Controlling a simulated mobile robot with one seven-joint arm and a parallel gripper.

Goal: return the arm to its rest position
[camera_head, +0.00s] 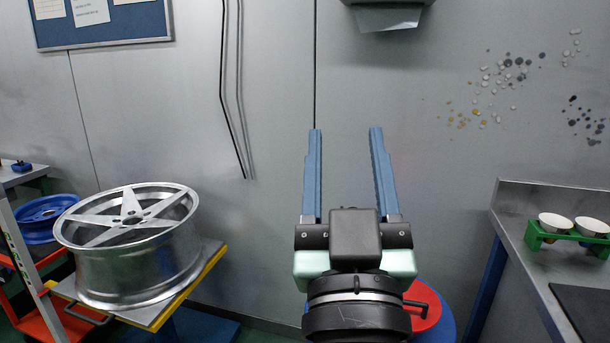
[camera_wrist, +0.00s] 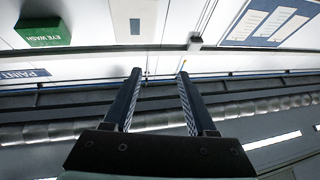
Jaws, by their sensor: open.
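My gripper (camera_head: 345,132) is raised in the middle of the head view, its two blue fingers pointing up and spread apart. Nothing is between them. In the wrist view my gripper (camera_wrist: 160,72) is also open and empty, with walls and ceiling fittings behind it. It touches nothing that I can see.
A silver wheel (camera_head: 135,245) lies on a yellow-edged stand (camera_head: 205,275) at left. A blue wheel (camera_head: 42,215) sits farther left. A grey workbench (camera_head: 530,235) at right holds a green rack with cups (camera_head: 570,232). A red-topped blue drum (camera_head: 425,305) is partly hidden behind my arm.

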